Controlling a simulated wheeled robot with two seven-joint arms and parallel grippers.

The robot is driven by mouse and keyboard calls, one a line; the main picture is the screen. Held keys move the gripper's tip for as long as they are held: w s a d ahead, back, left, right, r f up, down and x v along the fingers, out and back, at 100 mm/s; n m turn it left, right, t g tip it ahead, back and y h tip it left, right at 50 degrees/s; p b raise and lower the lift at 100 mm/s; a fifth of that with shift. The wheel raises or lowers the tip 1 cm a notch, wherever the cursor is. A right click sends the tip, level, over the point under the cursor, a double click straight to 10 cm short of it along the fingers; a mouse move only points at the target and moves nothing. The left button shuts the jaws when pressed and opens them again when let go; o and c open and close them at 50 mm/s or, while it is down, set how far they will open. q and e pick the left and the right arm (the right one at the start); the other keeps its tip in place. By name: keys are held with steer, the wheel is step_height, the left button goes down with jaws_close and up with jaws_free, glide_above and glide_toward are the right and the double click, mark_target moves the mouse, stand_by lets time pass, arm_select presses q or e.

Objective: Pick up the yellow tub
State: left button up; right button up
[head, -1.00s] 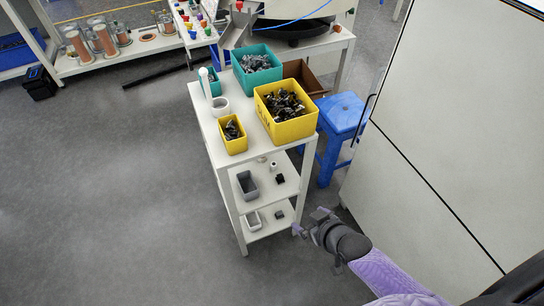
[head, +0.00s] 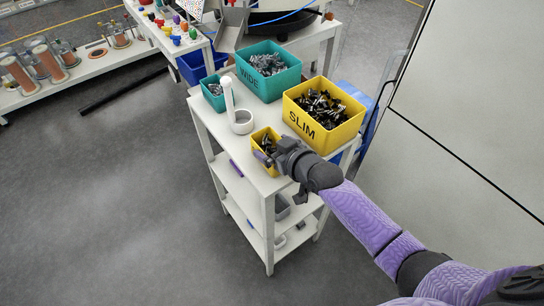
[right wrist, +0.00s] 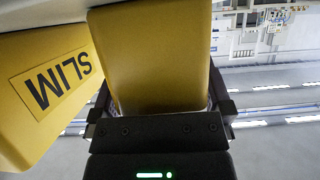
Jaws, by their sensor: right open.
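The small yellow tub (head: 259,137), filled with dark connectors, stands on the top of the white shelf unit near its front edge. My right gripper (head: 271,154) is at the tub's near side and hides part of it. In the right wrist view the tub (right wrist: 150,60) fills the middle, with the open jaws of the right gripper (right wrist: 160,100) on either side of it. I cannot tell whether the fingers touch its walls. My left gripper is not in view.
A large yellow SLIM bin (head: 318,128) stands close beside the tub; it also shows in the right wrist view (right wrist: 40,85). A teal WIDE bin (head: 268,83), a small teal tub (head: 213,95) and a white ring-shaped holder (head: 241,122) stand behind.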

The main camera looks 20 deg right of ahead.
steer(key=shift+c, duration=0.3)
steer(key=c, duration=0.9)
step_height(320, 180, up, 10)
steer(key=p, duration=0.5)
steer(key=shift+r, duration=0.1)
steer(key=shift+c, duration=0.2)
